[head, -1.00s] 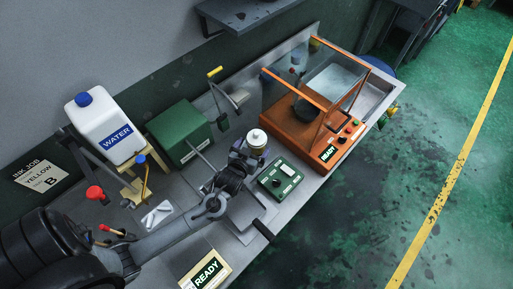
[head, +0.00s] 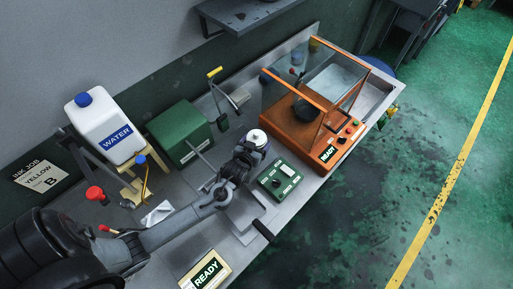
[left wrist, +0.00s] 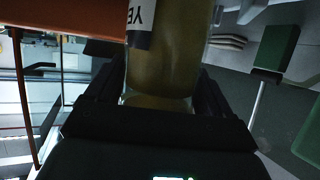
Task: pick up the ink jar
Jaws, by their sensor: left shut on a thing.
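The ink jar (head: 257,137) has a white lid and stands between the green box and the orange glass-sided machine in the head view. In the left wrist view the jar (left wrist: 165,62) is close up, with yellow-brown glass and a white label reading "YE" upside down. My left gripper (head: 251,152) is shut on the jar, with a dark finger on each side of it. The gripper hides most of the jar's body in the head view, and I cannot tell its height above the bench. My right gripper is not in view.
The orange glass-sided machine (head: 293,122) is just right of the jar. A green control box (head: 280,180) is below it and a green box (head: 180,134) to the left. A white water jug (head: 104,128) stands farther left. A "READY" sign (head: 206,270) is at the front edge.

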